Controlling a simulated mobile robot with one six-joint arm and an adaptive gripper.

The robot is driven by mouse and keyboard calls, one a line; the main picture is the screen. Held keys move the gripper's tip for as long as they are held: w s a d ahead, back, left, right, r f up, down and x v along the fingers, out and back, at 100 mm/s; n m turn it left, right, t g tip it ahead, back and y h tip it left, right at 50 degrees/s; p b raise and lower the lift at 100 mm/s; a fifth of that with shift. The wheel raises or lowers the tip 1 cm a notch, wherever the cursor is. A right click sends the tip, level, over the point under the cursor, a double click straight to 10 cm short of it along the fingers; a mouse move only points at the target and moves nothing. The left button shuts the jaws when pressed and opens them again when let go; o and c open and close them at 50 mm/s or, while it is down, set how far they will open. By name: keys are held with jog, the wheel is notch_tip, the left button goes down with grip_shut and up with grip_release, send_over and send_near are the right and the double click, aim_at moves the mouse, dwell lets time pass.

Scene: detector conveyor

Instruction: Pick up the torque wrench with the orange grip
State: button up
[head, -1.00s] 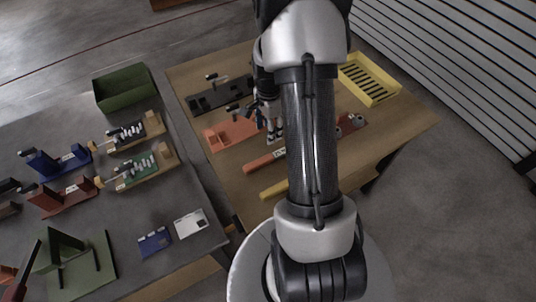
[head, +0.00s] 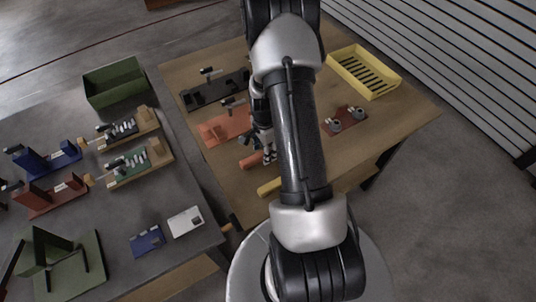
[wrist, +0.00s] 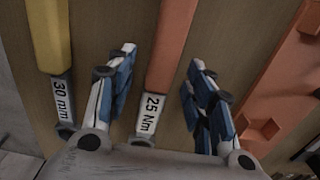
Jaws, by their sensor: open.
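The torque wrench with the orange grip (wrist: 169,42) lies on the wooden table; its grey end is labelled 25 Nm. In the wrist view it runs between the two fingers of my open gripper (wrist: 161,58), with no visible finger contact. In the head view, my gripper (head: 264,156) is over the wrench (head: 251,160), and my arm hides much of it. A similar tool with a yellow grip (wrist: 49,36), labelled 30 mm, lies to the left in the wrist view; its yellow end also shows in the head view (head: 269,187).
An orange fixture (head: 222,128) and a dark tool rack (head: 205,92) lie beyond my gripper. A yellow slotted tray (head: 365,72) and a reddish block with round grey parts (head: 343,121) are at the right. A grey table (head: 190,255) with fixtures and a green bin (head: 115,84) stands left.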

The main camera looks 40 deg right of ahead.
jog(key=shift+f, duration=0.35)
jog(key=shift+r, duration=0.1)
grip_shut()
dwell(0.5)
